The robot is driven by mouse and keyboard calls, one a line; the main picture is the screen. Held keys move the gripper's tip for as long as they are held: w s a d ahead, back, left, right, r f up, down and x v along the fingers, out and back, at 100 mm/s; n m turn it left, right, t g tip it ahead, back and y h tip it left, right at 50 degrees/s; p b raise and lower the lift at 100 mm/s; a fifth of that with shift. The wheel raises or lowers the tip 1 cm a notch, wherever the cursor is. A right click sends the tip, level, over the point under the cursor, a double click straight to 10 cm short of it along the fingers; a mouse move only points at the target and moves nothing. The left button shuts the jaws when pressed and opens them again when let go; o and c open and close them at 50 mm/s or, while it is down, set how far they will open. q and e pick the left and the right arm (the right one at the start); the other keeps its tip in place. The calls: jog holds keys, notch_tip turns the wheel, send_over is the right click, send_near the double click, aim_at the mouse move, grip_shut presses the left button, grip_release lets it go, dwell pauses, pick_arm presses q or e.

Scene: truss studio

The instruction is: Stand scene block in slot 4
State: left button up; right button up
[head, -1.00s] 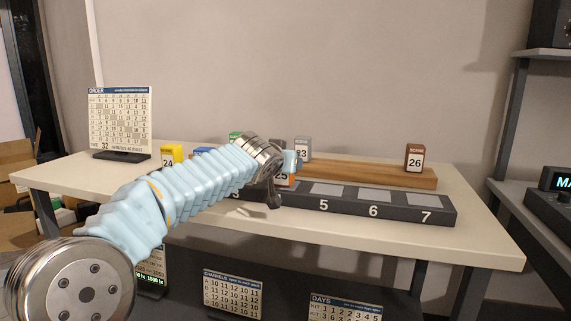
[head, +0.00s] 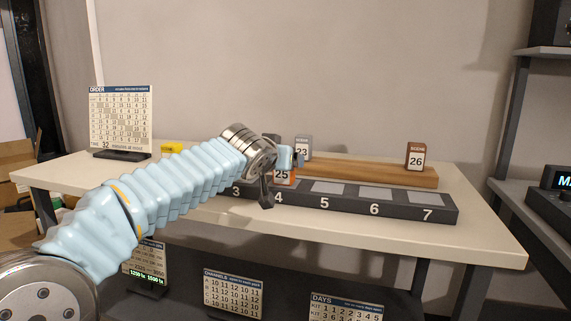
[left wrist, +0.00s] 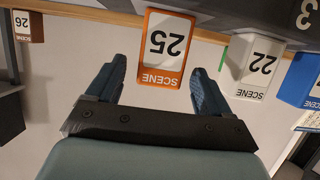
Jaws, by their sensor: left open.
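The orange scene block 25 (head: 283,175) stands upright at slot 4 of the dark numbered rack (head: 330,204); the arm partly hides it. In the left wrist view the orange block (left wrist: 163,48) shows large, its number upside down. My left gripper (left wrist: 158,82) is open, with one finger on each side of the block's near end. I cannot tell whether the fingers touch it. In the head view the gripper (head: 297,160) is small and partly hidden by its own wrist. My right gripper is not in view.
A white block 22 (left wrist: 258,66) and a blue block (left wrist: 302,80) stand beside the orange one. Grey block 23 (head: 303,147) and brown block 26 (head: 415,157) stand on the wooden rail (head: 365,172). Slots 5, 6 and 7 are empty. An order calendar (head: 120,118) stands at left.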

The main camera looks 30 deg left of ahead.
pick_arm(q)
jog(key=v, duration=0.7)
jog(key=shift+s+b, duration=0.25)
jog(key=shift+b, duration=0.1)
